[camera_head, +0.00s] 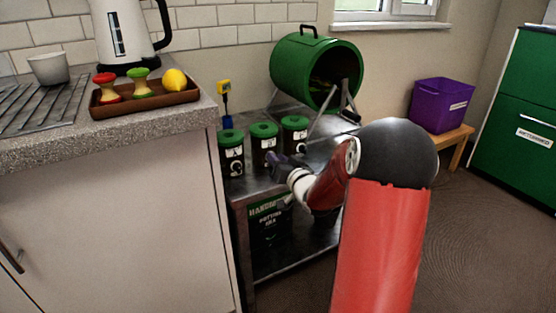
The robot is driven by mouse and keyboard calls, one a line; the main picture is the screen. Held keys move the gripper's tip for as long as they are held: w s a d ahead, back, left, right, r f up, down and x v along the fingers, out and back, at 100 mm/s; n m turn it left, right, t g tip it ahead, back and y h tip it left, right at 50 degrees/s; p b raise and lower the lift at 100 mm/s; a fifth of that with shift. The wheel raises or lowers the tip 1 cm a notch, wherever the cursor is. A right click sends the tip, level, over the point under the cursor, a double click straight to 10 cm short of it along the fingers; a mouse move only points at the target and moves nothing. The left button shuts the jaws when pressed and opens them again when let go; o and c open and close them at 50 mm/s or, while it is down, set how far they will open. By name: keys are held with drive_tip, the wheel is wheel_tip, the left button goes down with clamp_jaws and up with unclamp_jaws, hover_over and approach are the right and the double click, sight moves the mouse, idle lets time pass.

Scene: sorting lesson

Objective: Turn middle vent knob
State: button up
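Three dark canisters with green lids stand in a row on a metal bench: the left canister (230,150), the middle canister (264,137) and the right canister (294,127). Each has a white label. A round, pale-rimmed knob (236,168) shows low on the left canister. The middle vent knob (270,158) shows small, low on the middle canister, partly hidden by my gripper. My gripper (274,160) is close in front of it, pointing left; I cannot tell whether it touches. The fingers are dark and too small to tell open or shut.
A green drum composter (310,62) stands on legs behind the canisters. A counter (120,128) at left holds a tray (150,107) with apple cores and a lemon. A yellow-topped probe (224,88) stands behind the left canister. A purple bin (440,104) sits at right.

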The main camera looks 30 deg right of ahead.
drive_tip(key=shift+o, duration=0.4)
drive_tip(key=s, duration=0.7)
drive_tip(key=shift+s, duration=0.4)
drive_tip(key=shift+d, duration=0.1)
